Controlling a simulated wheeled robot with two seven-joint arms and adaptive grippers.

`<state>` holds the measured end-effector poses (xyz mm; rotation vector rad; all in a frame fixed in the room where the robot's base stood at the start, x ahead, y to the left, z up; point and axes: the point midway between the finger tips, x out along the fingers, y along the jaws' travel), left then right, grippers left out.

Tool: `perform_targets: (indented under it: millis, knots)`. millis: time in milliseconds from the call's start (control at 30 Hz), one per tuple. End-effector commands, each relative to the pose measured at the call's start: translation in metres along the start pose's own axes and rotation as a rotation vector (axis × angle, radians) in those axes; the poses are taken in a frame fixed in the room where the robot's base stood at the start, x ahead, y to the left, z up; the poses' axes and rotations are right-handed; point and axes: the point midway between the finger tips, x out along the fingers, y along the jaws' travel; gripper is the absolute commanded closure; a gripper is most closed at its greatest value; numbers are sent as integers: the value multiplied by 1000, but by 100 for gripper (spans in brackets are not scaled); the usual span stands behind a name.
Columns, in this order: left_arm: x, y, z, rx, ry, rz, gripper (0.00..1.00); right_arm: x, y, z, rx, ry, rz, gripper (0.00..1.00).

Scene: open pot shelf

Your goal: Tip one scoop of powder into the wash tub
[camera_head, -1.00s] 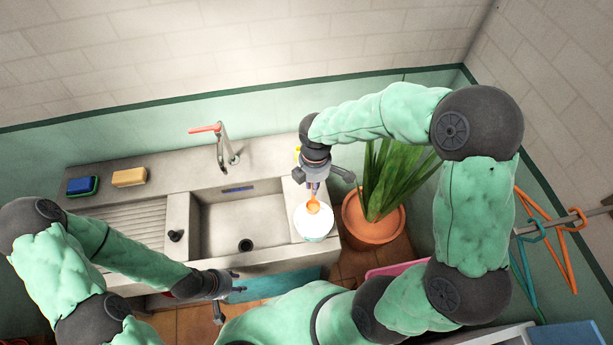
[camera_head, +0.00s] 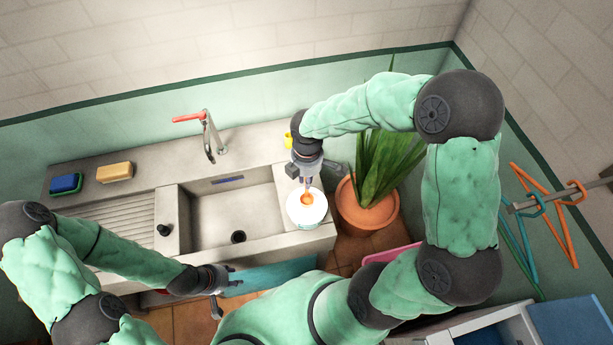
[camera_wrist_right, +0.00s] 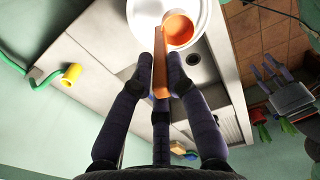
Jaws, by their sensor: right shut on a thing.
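My right gripper (camera_head: 308,181) is shut on the handle of an orange scoop (camera_head: 307,198). The scoop also shows in the right wrist view (camera_wrist_right: 180,29), with its round bowl at the mouth of a white tub (camera_head: 306,215). I cannot tell how deep the bowl sits or whether it holds powder. The white tub stands on the ledge right of the sink basin (camera_head: 215,215), which looks empty and may be the wash tub. My left gripper (camera_head: 229,287) is empty and open, in front of the sink's front edge.
A blue-green sponge (camera_head: 66,184) and a yellow sponge (camera_head: 114,172) lie at the back left of the counter. A red-handled tap (camera_head: 207,135) stands behind the basin. A potted plant (camera_head: 367,208) is right of the white tub. Hangers (camera_head: 545,210) hang far right.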

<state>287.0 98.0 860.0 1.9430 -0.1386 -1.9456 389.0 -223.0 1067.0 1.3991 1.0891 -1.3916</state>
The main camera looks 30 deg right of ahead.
Motion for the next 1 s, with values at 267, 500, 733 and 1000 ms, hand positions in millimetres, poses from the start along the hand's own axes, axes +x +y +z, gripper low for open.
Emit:
perform_targets:
  millis: [267, 500, 733, 1000]
  knots:
    - [21, -8, -1, 0, 0, 0, 60, 27, 0, 0, 1, 0, 0, 100]
    - [35, -12, -1, 0, 0, 0, 60, 47, 0, 0, 1, 1, 1, 100]
    - [48, -17, -2, 0, 0, 0, 60, 66, 0, 1, 1, 0, 0, 100]
    - [61, -22, -2, 0, 0, 0, 60, 86, 1, 1, 0, 0, 1, 100]
